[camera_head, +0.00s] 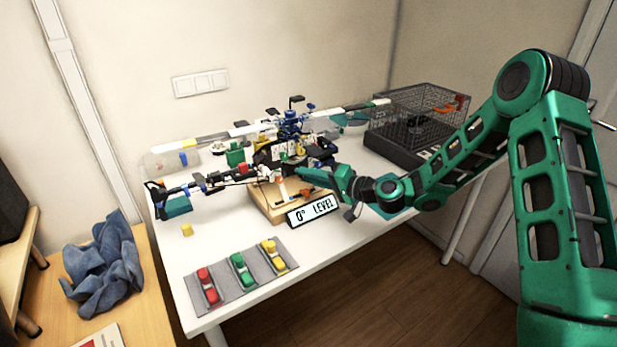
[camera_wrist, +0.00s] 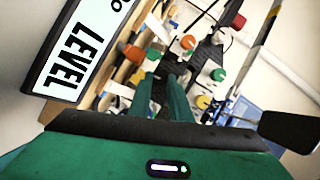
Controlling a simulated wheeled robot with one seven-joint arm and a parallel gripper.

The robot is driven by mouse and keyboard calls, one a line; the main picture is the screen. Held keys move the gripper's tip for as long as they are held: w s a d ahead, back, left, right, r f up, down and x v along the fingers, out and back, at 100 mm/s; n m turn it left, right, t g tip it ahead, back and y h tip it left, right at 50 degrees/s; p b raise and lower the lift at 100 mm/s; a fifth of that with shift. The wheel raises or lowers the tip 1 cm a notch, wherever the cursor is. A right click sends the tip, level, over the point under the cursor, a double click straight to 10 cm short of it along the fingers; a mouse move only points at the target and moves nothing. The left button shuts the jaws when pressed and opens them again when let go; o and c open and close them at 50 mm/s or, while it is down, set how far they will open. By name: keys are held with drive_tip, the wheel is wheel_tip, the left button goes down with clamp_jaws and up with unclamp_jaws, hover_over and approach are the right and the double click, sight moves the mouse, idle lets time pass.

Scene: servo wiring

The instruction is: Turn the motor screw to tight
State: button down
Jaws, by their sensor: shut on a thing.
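A drone-like machine (camera_head: 290,150) with long arms, dark parts and coloured pieces stands on a wooden base (camera_head: 264,204). My gripper (camera_head: 303,174) reaches in from the right to its front side, just above and behind the "0° LEVEL" sign (camera_head: 313,210). In the wrist view my gripper's fingers (camera_wrist: 170,72) are close together and shut on a small part. The fingers mostly hide that part, and I cannot tell if it is the motor screw. Around the tips are an orange-capped piece (camera_wrist: 187,42), a green one (camera_wrist: 219,75) and a red one (camera_wrist: 238,21).
The sign (camera_wrist: 78,48) stands close on the left in the wrist view. A grey mat (camera_head: 222,288) with red, green and yellow clamp-like tools lies at the table's front. A wire cage (camera_head: 415,120) stands back right.

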drive_tip(key=shift+w+d+f+m+y, duration=0.1)
drive_tip(key=shift+f+m+y, duration=0.1)
drive_tip(key=shift+m, duration=0.3)
drive_tip(key=shift+d+f+m+y, duration=0.1)
drive_tip(key=shift+m+y, duration=0.1)
drive_tip(key=shift+m, duration=0.3)
drive_tip(key=shift+d, duration=0.1)
drive_tip(key=c, duration=1.6)
unclamp_jaws()
drive_tip(key=shift+c, duration=0.2)
drive_tip(key=shift+r, duration=0.1)
drive_tip(key=f+v, duration=0.1)
drive_tip(key=v, duration=0.9)
drive_tip(key=shift+s+d+r, duration=0.2)
drive_tip(key=shift+d+r, duration=0.05)
